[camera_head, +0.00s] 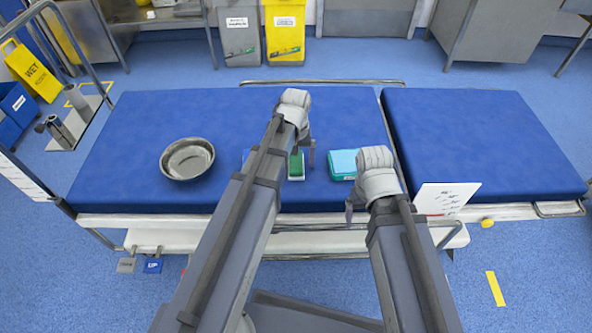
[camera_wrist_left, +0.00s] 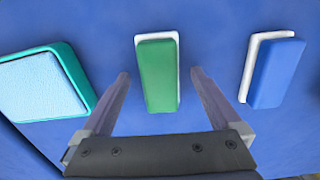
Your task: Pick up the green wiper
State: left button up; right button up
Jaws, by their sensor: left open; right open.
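The green wiper (camera_head: 296,168) lies on the blue operating table, partly hidden by my left arm in the head view. In the left wrist view, the green wiper (camera_wrist_left: 158,75) is a green block with a white edge, upright in the picture between my finger lines. My left gripper (camera_wrist_left: 160,76) is open and empty, its fingers on either side of the wiper as seen from the wrist; contact with it cannot be made out. My right gripper (camera_head: 372,196) is open near the table's front edge, in front of the teal box.
A blue wiper (camera_wrist_left: 275,72) with a white edge lies to one side of the green one. A teal box with a light blue top (camera_wrist_left: 40,85) lies on the other side. A steel bowl (camera_head: 187,158) stands at the left. The table's right section (camera_head: 480,140) is clear.

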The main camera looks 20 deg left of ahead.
pick_arm(q)
jog(key=shift+f, duration=0.15)
jog(key=c, duration=1.5)
